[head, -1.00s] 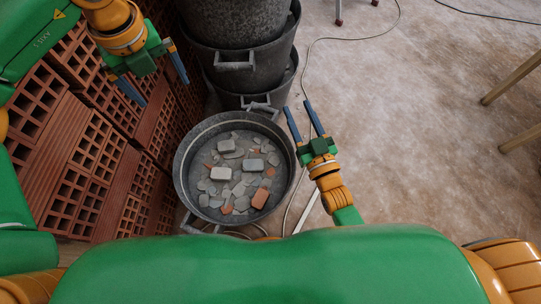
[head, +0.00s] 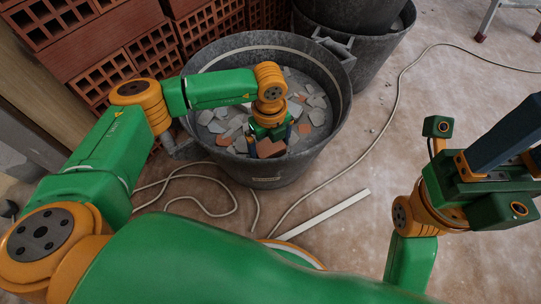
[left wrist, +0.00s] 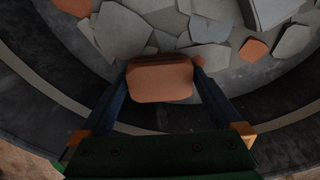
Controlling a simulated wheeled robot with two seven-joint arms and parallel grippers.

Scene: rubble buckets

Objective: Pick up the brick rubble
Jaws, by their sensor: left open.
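The brick rubble (head: 268,149) is a reddish block-shaped piece inside a big dark bucket (head: 336,135). In the left wrist view the brick piece (left wrist: 160,82) lies between the two blue fingers of my left gripper (left wrist: 163,88). Those fingers are open, one on each side of it; whether they touch it I cannot tell. In the head view my left gripper (head: 268,138) reaches down into the bucket and partly hides the brick. My right gripper (head: 522,140) is at the right edge, away from the bucket, with its fingers apart and partly cut off.
Grey rubble slabs (head: 318,117) and small orange bits lie in the bucket. Stacked buckets (head: 375,50) stand behind it, and hollow red bricks (head: 105,50) at the left. A cable (head: 385,140) and a pale strip (head: 325,213) lie on the floor. The floor at right is mostly clear.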

